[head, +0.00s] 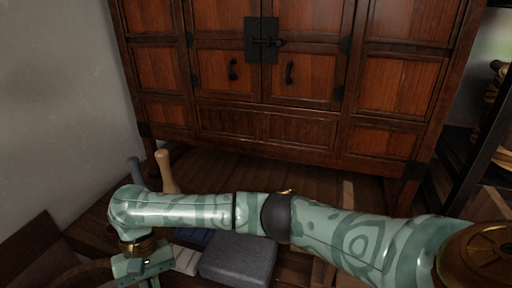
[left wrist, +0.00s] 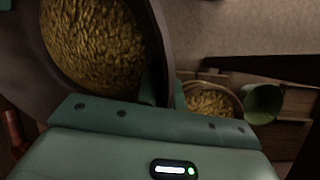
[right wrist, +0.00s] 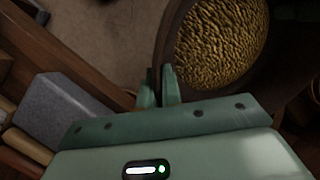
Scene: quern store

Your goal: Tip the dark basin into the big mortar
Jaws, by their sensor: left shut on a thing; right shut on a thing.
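The dark basin (left wrist: 160,35) shows in the left wrist view with golden-brown grain (left wrist: 92,45) in it. My left gripper (left wrist: 158,90) is shut on its rim. The basin (right wrist: 268,75) and its grain (right wrist: 222,42) also show in the right wrist view, where my right gripper (right wrist: 158,88) is shut on the rim at another place. In the head view my right gripper (head: 142,266) is at the lower left, beside a brown curved edge (head: 82,272) that looks like the basin. My left gripper is outside the head view. I cannot identify the big mortar with certainty.
A round vessel with grain (left wrist: 212,100) and a green cup (left wrist: 264,104) are beyond the basin in the left wrist view. A grey stone block (head: 238,258) lies below my right arm. Two pestle-like handles stand near the wall. A wooden cabinet (head: 270,125) fills the back.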

